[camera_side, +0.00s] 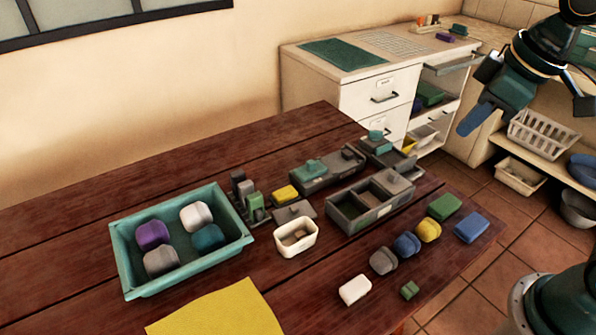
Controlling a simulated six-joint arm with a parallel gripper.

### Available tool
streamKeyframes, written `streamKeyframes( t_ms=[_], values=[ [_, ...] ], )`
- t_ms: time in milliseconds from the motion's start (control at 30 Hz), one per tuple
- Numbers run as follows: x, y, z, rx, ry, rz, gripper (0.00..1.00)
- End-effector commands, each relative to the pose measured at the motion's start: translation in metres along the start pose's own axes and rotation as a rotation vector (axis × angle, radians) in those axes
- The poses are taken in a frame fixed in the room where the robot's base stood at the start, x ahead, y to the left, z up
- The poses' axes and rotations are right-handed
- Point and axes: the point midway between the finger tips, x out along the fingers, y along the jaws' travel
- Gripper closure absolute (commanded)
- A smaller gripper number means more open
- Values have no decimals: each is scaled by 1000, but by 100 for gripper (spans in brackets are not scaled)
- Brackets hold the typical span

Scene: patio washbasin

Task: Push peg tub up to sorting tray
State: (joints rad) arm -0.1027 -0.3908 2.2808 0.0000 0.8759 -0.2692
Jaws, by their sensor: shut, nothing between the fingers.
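A small cream tub (283,246) with a brownish thing inside stands upright on the wooden table; I take it to be the peg tub. A grey-brown divided tray (371,221) lies to its right, with a clear gap of table between them; it looks like the sorting tray. A larger teal tray (130,273) stands left of the tub, also apart from it, holding purple, white, teal and grey rounded blocks. My gripper (466,130) is at the upper right, shut and empty, raised well away from the tub and both trays.
Small grey boxes and lids (294,212) and upright blocks (255,208) crowd behind the tub. Several coloured blocks (407,245) lie at the front right, with a white block (355,290) nearer. A yellow cloth (220,312) lies in front. Bare table lies before the tub.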

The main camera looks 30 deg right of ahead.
Motion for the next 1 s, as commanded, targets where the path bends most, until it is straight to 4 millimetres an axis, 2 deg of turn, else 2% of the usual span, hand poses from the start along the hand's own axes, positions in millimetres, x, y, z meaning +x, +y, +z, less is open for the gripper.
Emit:
streamKeyframes(
  t_ms=[100, 467, 700, 1000],
  values=[
    [14, -2, -23, -94, -30, -20, 100],
    [68, -17, -84, -373, -101, -80, 100],
    [114, -35, -118, -560, -143, -124, 100],
    [182, -66, -147, -793, -192, -187, 100]
  ],
)
